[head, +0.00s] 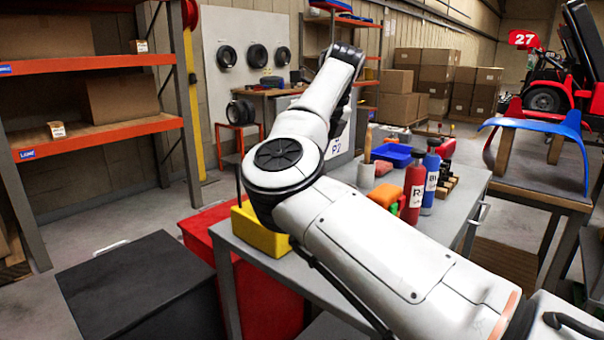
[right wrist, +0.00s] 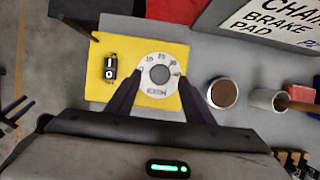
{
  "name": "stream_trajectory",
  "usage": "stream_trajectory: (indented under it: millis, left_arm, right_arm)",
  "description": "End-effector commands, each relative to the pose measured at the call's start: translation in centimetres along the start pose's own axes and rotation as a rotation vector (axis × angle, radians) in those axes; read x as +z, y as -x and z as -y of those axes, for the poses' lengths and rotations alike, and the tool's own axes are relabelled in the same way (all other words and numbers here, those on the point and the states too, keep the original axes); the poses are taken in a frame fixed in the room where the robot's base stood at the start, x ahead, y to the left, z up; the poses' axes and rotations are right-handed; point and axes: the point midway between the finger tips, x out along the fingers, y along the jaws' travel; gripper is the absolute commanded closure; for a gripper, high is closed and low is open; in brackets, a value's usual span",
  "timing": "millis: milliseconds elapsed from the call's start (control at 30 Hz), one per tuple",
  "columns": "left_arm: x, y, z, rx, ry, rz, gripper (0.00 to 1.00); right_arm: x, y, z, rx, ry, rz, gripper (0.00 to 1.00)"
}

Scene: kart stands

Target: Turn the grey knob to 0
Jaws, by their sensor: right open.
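In the right wrist view a yellow panel (right wrist: 97,92) carries a round white dial (right wrist: 146,75) with printed numbers. The grey knob (right wrist: 160,75) sits at the dial's middle. Its pointer setting is too small to read. My right gripper (right wrist: 159,80) is open, with its two dark fingers on either side of the dial. I cannot tell whether they touch the knob. In the head view a yellow box (head: 262,236) shows at the left end of the grey table, partly behind my right arm; the knob is hidden there. My left gripper is not in view.
A black switch (right wrist: 110,67) is on the panel left of the dial. A round cup with brown contents (right wrist: 222,92) and a pale holder (right wrist: 264,99) stand to its right. Red (head: 415,190) and blue (head: 430,180) bottles stand on the grey table (head: 455,215).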

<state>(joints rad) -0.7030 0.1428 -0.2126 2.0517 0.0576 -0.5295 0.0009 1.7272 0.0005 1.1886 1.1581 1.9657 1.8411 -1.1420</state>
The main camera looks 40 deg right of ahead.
Motion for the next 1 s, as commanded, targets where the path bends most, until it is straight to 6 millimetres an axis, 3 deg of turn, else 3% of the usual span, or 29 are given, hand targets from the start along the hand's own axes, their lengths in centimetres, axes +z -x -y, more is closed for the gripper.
stream_trajectory:
  millis: [200, 400, 1000]
  left_arm:
    - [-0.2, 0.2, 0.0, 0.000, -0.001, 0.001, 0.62]
    - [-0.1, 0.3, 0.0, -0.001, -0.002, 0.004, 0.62]
    - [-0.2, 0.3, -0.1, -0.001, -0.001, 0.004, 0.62]
  right_arm:
    - [0.1, 4.7, 0.1, -0.002, -0.001, 0.004, 0.53]
    - [0.1, 7.4, 0.0, -0.001, 0.000, 0.002, 0.53]
    - [0.0, 8.1, 0.1, -0.002, -0.001, 0.001, 0.53]
